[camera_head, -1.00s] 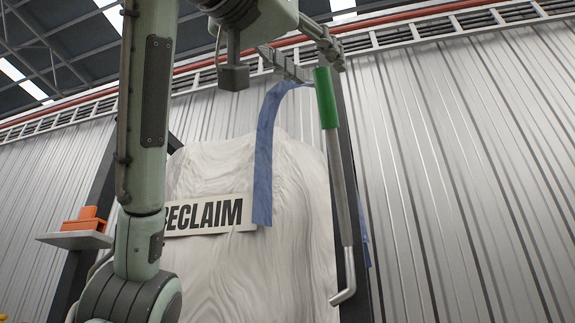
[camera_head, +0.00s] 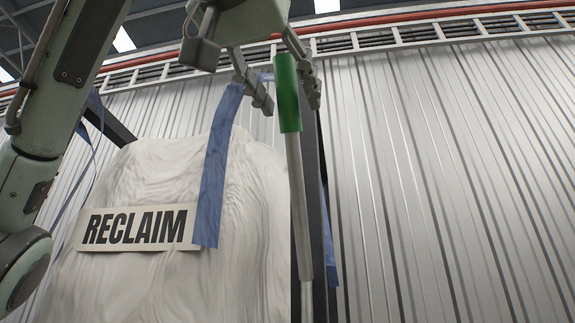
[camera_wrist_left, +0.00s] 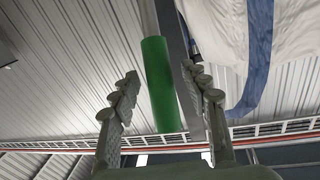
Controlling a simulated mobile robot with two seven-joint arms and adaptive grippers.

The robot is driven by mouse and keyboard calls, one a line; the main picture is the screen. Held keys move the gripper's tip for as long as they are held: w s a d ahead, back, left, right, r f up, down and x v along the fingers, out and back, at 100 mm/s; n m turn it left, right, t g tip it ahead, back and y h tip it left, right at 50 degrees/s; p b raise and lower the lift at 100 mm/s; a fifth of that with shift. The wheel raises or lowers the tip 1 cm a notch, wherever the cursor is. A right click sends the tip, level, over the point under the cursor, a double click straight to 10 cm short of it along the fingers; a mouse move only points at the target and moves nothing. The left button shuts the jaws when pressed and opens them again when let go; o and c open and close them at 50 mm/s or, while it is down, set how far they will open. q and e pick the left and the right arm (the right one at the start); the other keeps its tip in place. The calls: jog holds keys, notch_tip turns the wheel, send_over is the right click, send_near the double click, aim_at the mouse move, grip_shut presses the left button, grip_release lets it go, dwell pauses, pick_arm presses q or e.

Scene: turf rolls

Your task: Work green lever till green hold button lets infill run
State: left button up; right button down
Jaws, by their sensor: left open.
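The green lever (camera_head: 288,92) has a green grip on a long grey metal rod and hangs close to upright in front of a dark post. It also shows in the left wrist view (camera_wrist_left: 161,85). My left gripper (camera_head: 288,106) is open, with its fingers on either side of the green grip. In the left wrist view the grip lies between the two fingers (camera_wrist_left: 162,98), with a gap on the left side; contact on the right cannot be told. No green hold button shows. My right gripper is not in view.
A large white bulk bag (camera_head: 250,200) with blue straps (camera_head: 212,170) and a RECLAIM sign (camera_head: 137,228) hangs left of the lever. A dark post (camera_head: 318,200) stands right behind the rod. Corrugated wall (camera_head: 450,180) fills the right, with open room before it.

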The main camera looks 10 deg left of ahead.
pick_arm(q)
jog(key=shift+w, duration=0.6)
grip_shut()
